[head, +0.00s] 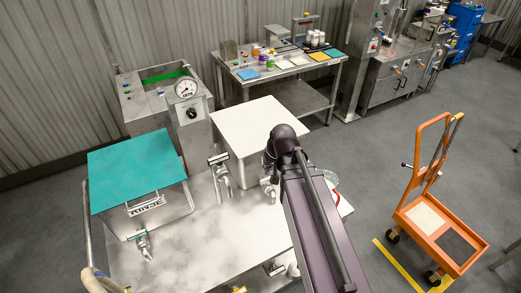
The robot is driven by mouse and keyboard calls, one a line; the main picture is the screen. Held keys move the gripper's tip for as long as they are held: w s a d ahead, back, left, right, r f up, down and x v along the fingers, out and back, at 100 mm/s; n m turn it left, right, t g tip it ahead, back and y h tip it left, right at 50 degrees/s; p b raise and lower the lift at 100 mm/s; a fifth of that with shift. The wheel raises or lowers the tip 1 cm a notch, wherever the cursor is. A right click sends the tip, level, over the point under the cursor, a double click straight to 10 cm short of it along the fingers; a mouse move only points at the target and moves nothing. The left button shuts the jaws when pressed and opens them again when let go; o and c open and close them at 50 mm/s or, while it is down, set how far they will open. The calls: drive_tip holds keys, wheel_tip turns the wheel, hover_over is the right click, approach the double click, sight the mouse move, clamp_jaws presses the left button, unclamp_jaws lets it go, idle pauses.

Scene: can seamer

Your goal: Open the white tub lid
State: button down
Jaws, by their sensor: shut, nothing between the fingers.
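A handle on the lid does not show. A metal clamp-like fitting (220,175) stands at the tub's front left.
A tub with a teal lid (135,168) labelled RINSE stands at left. A steel machine with a gauge (186,87) is behind it. A side table (290,70) holds bottles and coloured sheets. An orange cart (430,220) stands at right. The table's front middle (190,255) is clear.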

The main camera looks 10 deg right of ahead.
drive_tip(key=s+d+f+n+g+h+b, duration=0.1)
drive_tip(key=s+d+f+g+h+b, duration=0.1)
drive_tip(key=s+f, duration=0.3)
drive_tip(key=shift+s+d+b, duration=0.25)
drive_tip(key=shift+s+b, duration=0.2)
drive_tip(key=shift+s, duration=0.45)
